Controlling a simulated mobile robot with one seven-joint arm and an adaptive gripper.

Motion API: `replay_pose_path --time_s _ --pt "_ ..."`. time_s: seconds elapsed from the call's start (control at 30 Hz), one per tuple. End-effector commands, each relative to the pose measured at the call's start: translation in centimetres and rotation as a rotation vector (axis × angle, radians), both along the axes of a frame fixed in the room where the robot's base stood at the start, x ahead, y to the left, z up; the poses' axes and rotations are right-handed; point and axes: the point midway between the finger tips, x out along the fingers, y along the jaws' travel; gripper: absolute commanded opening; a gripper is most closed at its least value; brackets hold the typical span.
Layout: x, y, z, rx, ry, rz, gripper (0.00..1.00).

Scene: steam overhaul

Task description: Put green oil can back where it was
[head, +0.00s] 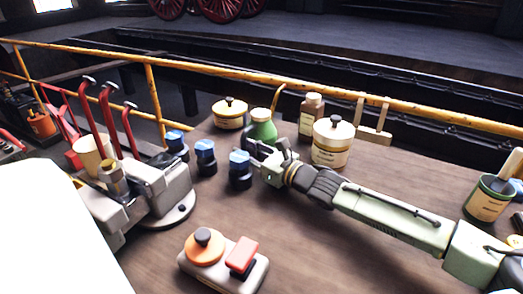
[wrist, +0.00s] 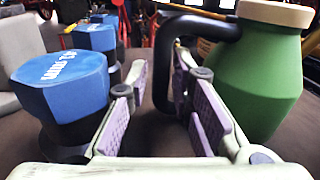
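The green oil can (head: 263,130) stands upright on the brown table, with a yellowish spout and a tan collar. In the wrist view the green oil can (wrist: 262,75) fills the right side. Its black handle (wrist: 185,28) loops to the left and hangs down between my finger pads. My gripper (head: 257,150) is low in front of the can and hides its lower part in the head view. In the wrist view my gripper (wrist: 165,105) is open, with a gap left of the handle. I cannot tell whether the right pad touches the handle.
Three dark blue-topped pieces (head: 239,170) stand left of my gripper, the nearest (wrist: 62,85) close beside the left finger. Cream tins (head: 332,150) and (head: 229,115), and a brown bottle (head: 311,112), stand around the can.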

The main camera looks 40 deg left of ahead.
Motion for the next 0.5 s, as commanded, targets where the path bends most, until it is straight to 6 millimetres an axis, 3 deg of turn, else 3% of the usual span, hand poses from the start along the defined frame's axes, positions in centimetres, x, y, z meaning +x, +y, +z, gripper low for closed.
replay_pose_path --time_s 0.3,0.5 --pt "0.8 -6.7 -0.6 -0.001 -0.003 -0.005 0.21" --pt "1.1 -10.0 -0.4 0.001 -0.003 -0.004 0.21"
